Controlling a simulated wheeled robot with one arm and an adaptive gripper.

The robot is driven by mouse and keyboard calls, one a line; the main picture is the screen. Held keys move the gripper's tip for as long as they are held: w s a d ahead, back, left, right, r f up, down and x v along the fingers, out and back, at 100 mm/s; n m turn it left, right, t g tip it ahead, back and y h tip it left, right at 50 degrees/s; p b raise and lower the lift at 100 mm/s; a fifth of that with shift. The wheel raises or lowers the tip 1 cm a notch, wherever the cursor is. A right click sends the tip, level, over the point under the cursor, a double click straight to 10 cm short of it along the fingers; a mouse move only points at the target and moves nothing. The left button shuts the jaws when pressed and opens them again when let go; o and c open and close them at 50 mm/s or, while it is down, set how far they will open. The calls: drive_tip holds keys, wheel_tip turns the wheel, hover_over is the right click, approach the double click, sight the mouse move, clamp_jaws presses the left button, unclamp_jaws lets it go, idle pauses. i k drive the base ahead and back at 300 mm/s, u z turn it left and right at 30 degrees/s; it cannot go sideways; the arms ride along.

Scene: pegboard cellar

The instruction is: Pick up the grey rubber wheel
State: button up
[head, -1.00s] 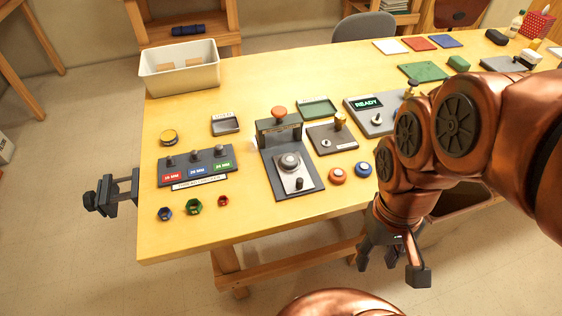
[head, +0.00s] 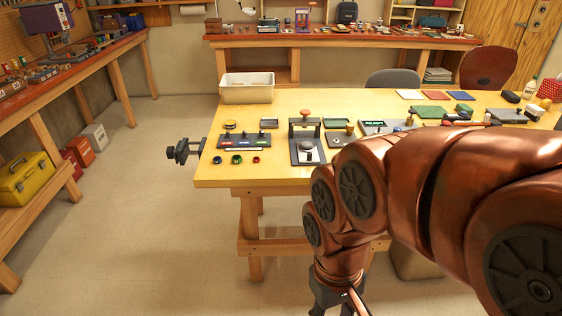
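I cannot pick out a grey rubber wheel with certainty. A small round grey piece (head: 307,145) sits in the dark press stand (head: 294,150) on the yellow table, but it is too small to identify. My gripper (head: 338,303) hangs at the bottom edge of the head view, in front of the table and below its top. Its fingertips are cut off by the frame. My arm hides part of the table's right half.
The yellow table (head: 230,175) carries a white bin (head: 247,87), a socket rack (head: 238,142) and coloured mats. A vise (head: 184,151) juts from its left edge. A side bench (head: 75,75) with a yellow toolbox (head: 24,182) stands left. The floor between is clear.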

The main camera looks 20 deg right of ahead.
sight(304, 146)
drive_tip(key=u, duration=0.5)
drive_tip(key=i, duration=1.25)
drive_tip(key=z, duration=0.45)
